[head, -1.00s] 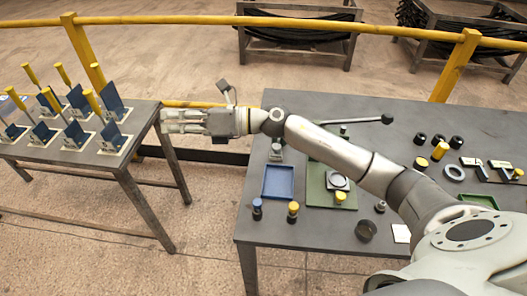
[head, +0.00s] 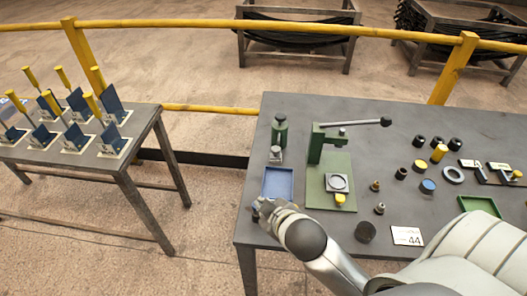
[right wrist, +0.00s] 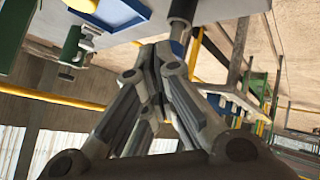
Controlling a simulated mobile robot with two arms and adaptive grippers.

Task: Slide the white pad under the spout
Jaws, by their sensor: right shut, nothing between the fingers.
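A small pale grey-white block (head: 275,155), which may be the pad, sits at the foot of a green bottle-like dispenser (head: 280,130) at the back left of the right table. I cannot tell whether it lies under a spout. Green and pale parts (right wrist: 72,45) show at the upper left in the right wrist view. My right gripper (head: 262,208) is shut and empty at the table's front left, in front of the blue tray. Its closed fingers (right wrist: 158,60) show in the right wrist view, close to a dark cylinder (right wrist: 182,12). My left gripper is not in view.
A blue tray (head: 278,183) lies between my right gripper and the dispenser. To its right stands a green lever press (head: 325,165). A white card marked 44 (head: 407,236) and several small cylinders lie farther right. A second table (head: 95,160) with tilted blue plates stands left.

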